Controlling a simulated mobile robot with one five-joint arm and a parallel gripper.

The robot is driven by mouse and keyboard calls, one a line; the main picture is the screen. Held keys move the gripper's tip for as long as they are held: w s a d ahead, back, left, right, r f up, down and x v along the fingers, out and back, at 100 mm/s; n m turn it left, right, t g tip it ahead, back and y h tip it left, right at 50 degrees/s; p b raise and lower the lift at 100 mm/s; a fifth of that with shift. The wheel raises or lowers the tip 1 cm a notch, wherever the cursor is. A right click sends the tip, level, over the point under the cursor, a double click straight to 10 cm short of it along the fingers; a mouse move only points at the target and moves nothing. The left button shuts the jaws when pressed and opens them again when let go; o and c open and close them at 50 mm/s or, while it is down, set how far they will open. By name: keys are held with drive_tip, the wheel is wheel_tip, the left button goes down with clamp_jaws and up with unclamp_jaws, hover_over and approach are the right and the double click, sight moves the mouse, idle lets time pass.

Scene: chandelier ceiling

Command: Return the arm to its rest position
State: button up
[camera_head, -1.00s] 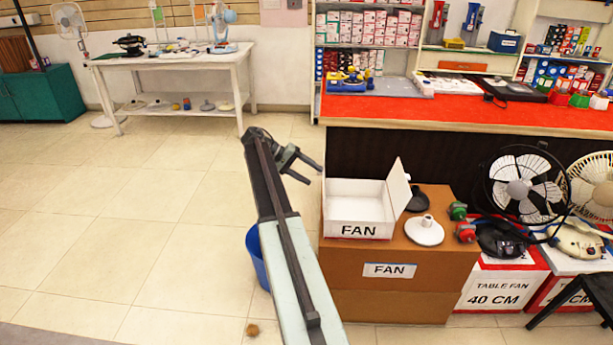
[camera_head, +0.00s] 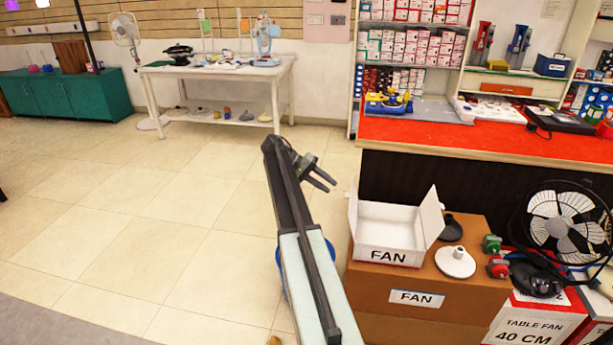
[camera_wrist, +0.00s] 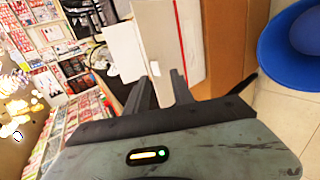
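My arm (camera_head: 306,250) stretches forward from the bottom of the head view, left of the cardboard boxes. My gripper (camera_head: 328,178) is at its far end, with two dark fingers pointing right. The fingers are apart with nothing between them. In the wrist view my gripper (camera_wrist: 162,82) also shows two separated fingers, with boxes beyond them. The gripper is in the air, just left of the open white FAN box (camera_head: 390,232), and does not appear to touch it.
The white box stands on a brown FAN carton (camera_head: 420,297), beside a white fan base (camera_head: 455,262). A red counter (camera_head: 470,138) is behind. A blue round thing (camera_wrist: 292,38) lies close in the wrist view. A white table (camera_head: 215,72) stands at the back. Left floor (camera_head: 140,220) is clear.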

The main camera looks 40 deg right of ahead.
drive_tip(key=w+a+f+n+t, duration=0.1)
drive_tip(key=w+a+n, duration=0.1)
drive_tip(key=a, duration=0.8)
drive_tip(key=w+a+f+n+t, duration=0.1)
drive_tip(key=a+t, duration=0.1)
drive_tip(key=a, duration=0.8)
drive_tip(key=s+a+f+n+t+y, duration=0.25)
drive_tip(key=s+a, duration=0.25)
drive_tip(key=a, duration=0.5)
drive_tip(key=s+a+f+n+t+y, duration=0.1)
drive_tip(key=s+a+f+n+y, duration=0.3)
drive_tip(key=a, duration=0.7)
drive_tip(key=s+a+f+t, duration=0.2)
drive_tip(key=s+a, duration=0.4)
drive_tip(key=a, duration=0.4)
wheel_tip(320, 180, up, 19)
drive_tip(key=w+p, duration=0.2)
drive_tip(key=p, duration=1.7)
drive_tip(key=shift+a+n, duration=0.3)
drive_tip(key=shift+n, duration=0.05)
drive_tip(key=shift+r+y, duration=0.1)
drive_tip(key=shift+y, duration=0.15)
